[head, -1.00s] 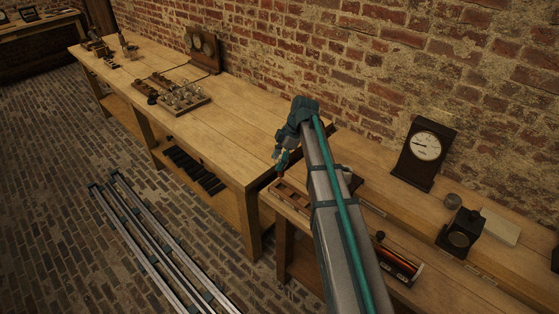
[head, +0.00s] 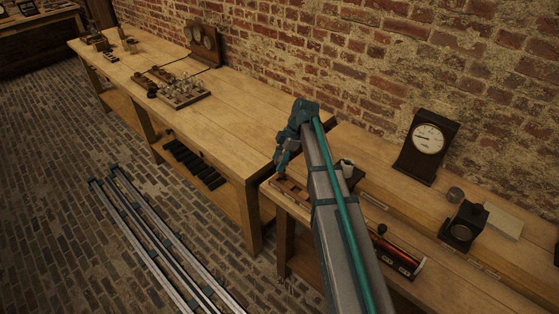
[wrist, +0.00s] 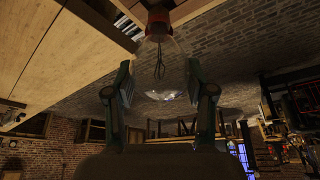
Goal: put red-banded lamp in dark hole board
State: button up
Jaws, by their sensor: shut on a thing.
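My gripper (head: 283,158) is above the left end of the near bench, close to the corner of the long table. In the wrist view my gripper (wrist: 160,88) is shut on a clear glass lamp with a red band (wrist: 157,30); its glass bulb reaches down between the fingers, with dark wires inside. In the head view the lamp is too small to make out clearly. A brown wooden board (head: 292,190) lies below the gripper on the near bench, partly hidden by my arm. I cannot tell whether it is the dark hole board.
A tray of glass lamps (head: 183,93) stands on the long table. A dial instrument (head: 427,142), a black box (head: 463,225) and a red coil (head: 397,255) stand on the near bench. The long table's near end is clear.

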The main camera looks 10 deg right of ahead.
jog(key=shift+f+b, duration=1.1)
jog(key=shift+f, duration=0.55)
dwell(0.9)
jog(key=o, duration=1.4)
jog(key=shift+c, duration=0.2)
